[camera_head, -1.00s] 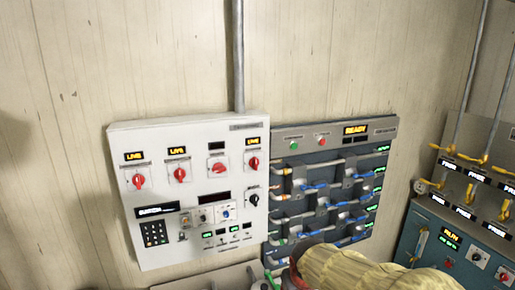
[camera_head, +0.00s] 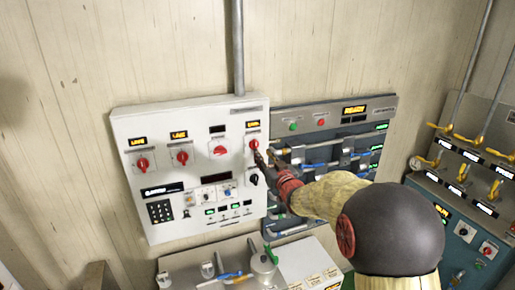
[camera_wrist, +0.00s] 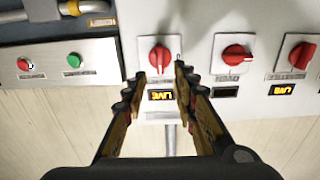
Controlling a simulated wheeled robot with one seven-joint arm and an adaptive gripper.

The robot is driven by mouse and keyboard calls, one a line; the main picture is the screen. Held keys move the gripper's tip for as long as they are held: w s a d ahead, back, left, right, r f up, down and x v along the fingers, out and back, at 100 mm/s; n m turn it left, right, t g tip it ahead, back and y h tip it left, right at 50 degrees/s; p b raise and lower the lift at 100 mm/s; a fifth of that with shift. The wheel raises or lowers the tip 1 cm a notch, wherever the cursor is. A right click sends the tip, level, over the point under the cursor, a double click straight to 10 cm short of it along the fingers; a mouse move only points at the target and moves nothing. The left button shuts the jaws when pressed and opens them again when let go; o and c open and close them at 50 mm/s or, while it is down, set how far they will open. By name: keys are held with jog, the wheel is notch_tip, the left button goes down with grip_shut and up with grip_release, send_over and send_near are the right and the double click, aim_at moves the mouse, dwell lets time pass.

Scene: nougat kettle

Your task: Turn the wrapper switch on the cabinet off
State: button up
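The white cabinet (camera_head: 125,190) hangs on the wall, with a row of red rotary switches along its top. The rightmost red switch (camera_head: 253,144) has a lit display above it; labels are too small to read, so I cannot tell which switch is the wrapper one. My gripper (camera_head: 259,157) reaches the cabinet's right edge just below that switch. In the wrist view, upside down, my open gripper (camera_wrist: 156,76) points at this red switch (camera_wrist: 160,57), its knob upright between the fingertips, with LIVE lit beside it. I cannot tell whether the fingers touch it.
Other red switches (camera_head: 220,150) sit to the left; that one is turned sideways under a dark display. A grey panel (camera_head: 340,115) with pipes adjoins on the right. A blue cabinet (camera_head: 420,195) stands far right.

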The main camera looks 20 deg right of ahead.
aim_at(256, 146)
jog(key=shift+w+p, duration=0.9)
jog(key=shift+w, duration=2.55)
grip_shut()
